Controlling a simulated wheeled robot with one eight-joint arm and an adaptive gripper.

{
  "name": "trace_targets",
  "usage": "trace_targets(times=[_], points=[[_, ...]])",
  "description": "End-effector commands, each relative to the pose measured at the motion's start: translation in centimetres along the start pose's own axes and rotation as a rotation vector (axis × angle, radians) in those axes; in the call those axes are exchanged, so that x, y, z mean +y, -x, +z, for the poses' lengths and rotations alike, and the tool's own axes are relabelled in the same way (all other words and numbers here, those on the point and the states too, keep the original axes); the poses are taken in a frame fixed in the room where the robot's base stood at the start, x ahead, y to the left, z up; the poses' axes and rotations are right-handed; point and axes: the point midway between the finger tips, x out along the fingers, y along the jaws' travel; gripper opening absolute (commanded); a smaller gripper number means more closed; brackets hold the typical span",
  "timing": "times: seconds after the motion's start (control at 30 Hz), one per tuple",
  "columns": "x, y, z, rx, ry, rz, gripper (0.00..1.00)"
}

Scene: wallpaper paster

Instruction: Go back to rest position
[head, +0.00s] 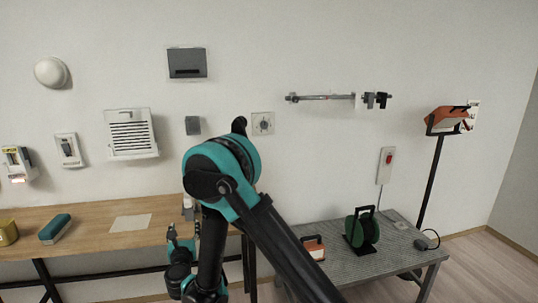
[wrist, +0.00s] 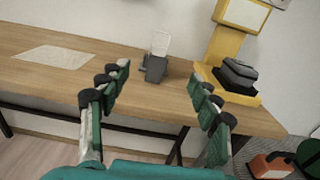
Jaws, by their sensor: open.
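In the head view, my gripper (head: 183,242) is low, near the front edge of the wooden table (head: 90,238), partly covered by my own arm. My arm bends across the middle of the head view and hides part of the table's right end.
A small dark device with a white plate (wrist: 155,62) and a yellow stand (wrist: 228,50) are on the table. A flat sheet (head: 131,222) and teal-topped block (head: 55,228) lie left. A grey metal table (head: 325,236) carries a green reel (head: 362,230). A floor lamp (head: 432,175) stands right.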

Motion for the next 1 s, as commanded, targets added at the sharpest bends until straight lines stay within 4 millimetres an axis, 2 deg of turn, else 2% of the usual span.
trace_targets(times=[0.37, 0.57, 0.67, 0.8, 0.9, 1.0], points=[[-2.4, -1.6, 4.6, -0.074, 0.195, 0.057, 0.63], [-4.4, -2.3, 8.1, -0.133, 0.390, 0.108, 0.63], [-5.8, -2.5, 9.9, -0.165, 0.528, 0.142, 0.63], [-8.8, -2.2, 12.5, -0.211, 0.810, 0.206, 0.63], [-11.4, -1.4, 13.4, -0.231, 1.058, 0.268, 0.63], [-14.2, 0.1, 13.2, -0.230, 1.305, 0.340, 0.63]])
